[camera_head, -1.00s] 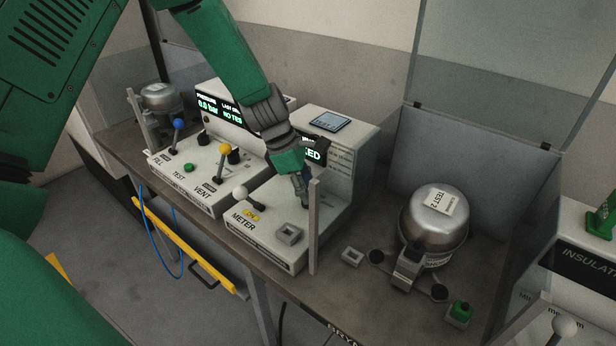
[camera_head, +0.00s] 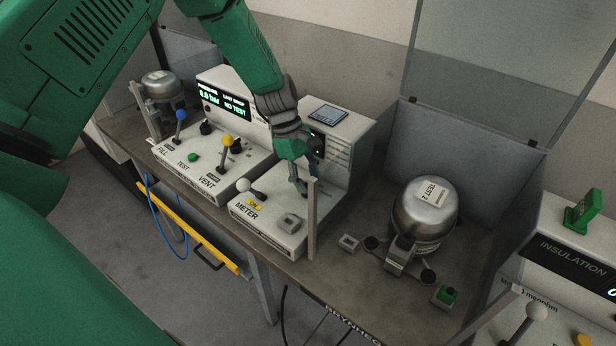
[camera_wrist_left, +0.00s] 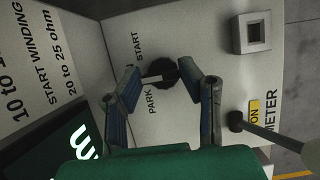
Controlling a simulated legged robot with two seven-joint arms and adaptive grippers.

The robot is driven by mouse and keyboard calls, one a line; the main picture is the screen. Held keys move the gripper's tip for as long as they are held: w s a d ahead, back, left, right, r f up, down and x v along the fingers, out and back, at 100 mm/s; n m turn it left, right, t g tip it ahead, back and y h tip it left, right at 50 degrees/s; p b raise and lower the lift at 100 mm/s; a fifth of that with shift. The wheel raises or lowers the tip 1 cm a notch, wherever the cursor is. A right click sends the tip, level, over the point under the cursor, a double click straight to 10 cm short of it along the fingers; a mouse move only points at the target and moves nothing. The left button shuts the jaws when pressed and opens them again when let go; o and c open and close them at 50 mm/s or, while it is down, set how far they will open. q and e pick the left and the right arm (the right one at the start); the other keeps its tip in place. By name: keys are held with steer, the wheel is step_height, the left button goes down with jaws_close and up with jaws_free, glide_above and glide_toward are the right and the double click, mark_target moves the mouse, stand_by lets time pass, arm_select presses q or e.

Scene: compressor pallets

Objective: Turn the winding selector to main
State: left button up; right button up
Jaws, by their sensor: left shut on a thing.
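The winding selector (camera_wrist_left: 168,72) is a dark round knob with a pale pointer on the meter unit's white top. PARK and START are printed near it; the pointer lies between these words, and the word main is not visible. My left gripper (camera_wrist_left: 158,74) has one finger on each side of the knob and is shut on it. My right gripper is not in view.
A white-knobbed lever (camera_head: 243,186) and a square socket (camera_head: 290,221) are near the gripper. An upright grey post (camera_head: 312,222) stands close on its right. A compressor (camera_head: 424,212) is further right, and the fill and vent unit (camera_head: 215,160) is to the left.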

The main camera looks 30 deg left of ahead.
arm_select(q)
steer(key=shift+w, duration=0.1)
steer(key=o, duration=1.1)
steer(key=shift+a, duration=0.1)
steer(key=shift+a+r, duration=0.15)
steer(key=shift+r, duration=0.15)
steer(key=v, duration=1.1)
